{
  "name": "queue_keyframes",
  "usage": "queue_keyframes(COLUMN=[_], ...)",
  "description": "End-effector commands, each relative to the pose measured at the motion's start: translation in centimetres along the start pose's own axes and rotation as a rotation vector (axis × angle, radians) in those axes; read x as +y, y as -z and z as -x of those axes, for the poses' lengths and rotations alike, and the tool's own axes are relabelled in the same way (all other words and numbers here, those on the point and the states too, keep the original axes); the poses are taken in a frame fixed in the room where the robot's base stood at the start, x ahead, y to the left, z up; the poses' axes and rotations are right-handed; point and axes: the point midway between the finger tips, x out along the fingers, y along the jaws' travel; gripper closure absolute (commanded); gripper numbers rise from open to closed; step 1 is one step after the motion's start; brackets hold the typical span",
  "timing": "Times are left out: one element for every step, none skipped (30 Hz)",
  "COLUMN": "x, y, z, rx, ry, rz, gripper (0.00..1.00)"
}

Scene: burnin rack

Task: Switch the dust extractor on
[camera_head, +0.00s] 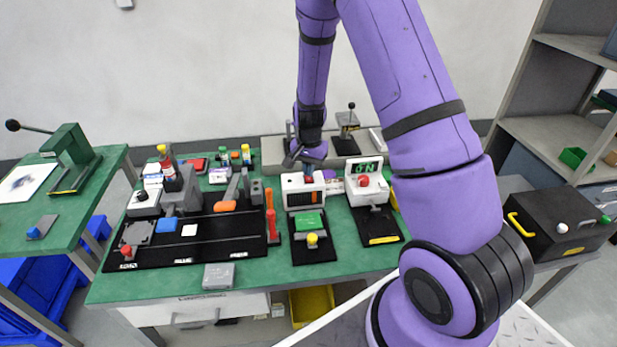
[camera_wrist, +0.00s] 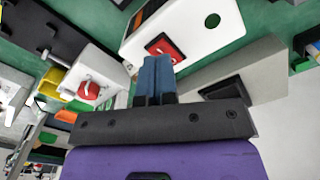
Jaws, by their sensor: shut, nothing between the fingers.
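My gripper (camera_head: 308,174) is shut and empty, with its blue fingertips at the top rear of a white box (camera_head: 302,201) with a dark front window. In the wrist view the shut fingertips (camera_wrist: 154,62) are right beside a red rocker switch (camera_wrist: 164,47) in a dark frame on that white box (camera_wrist: 187,33). I cannot tell whether they touch it. The fingers partly cover the switch's near side, and its position is unclear. No readable label marks either white box as the dust extractor.
Right of it stands another white box (camera_head: 362,189) with green lit characters and a red knob (camera_head: 364,181). A black plate with a green block (camera_head: 308,222) lies in front. A grey bench block (camera_wrist: 235,72) is close beside my fingers. A shelf (camera_head: 555,140) stands at right.

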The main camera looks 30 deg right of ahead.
Motion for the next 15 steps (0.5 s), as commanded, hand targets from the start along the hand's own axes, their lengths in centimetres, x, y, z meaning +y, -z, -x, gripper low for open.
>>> queue_keyframes(x=[0.00, 0.00, 0.00, 0.00, 0.00, 0.00, 0.00, -0.01, 0.00, -0.01, -0.01, -0.01, -0.01, -0.01, -0.01], y=[0.00, 0.00, 0.00, 0.00, 0.00, 0.00, 0.00, 0.00, 0.00, 0.00, 0.00, 0.00, 0.00, 0.00, 0.00], z=[-0.08, -0.12, -0.17, -0.20, -0.24, -0.29, -0.33, -0.36, -0.41, -0.45, -0.48, -0.53, -0.57, -0.61, -0.66], rx=[0.000, 0.000, 0.000, 0.000, 0.000, 0.000, 0.000, 0.000, 0.000, 0.000, 0.000, 0.000, 0.000, 0.000, 0.000], ry=[0.000, 0.000, 0.000, 0.000, 0.000, 0.000, 0.000, 0.000, 0.000, 0.000, 0.000, 0.000, 0.000, 0.000, 0.000], rz=[0.000, 0.000, 0.000, 0.000, 0.000, 0.000, 0.000, 0.000, 0.000, 0.000, 0.000, 0.000, 0.000, 0.000, 0.000], gripper=[1.00, 1.00, 1.00, 1.00, 1.00, 1.00, 1.00, 1.00, 1.00, 1.00, 1.00, 1.00, 1.00, 1.00, 1.00])
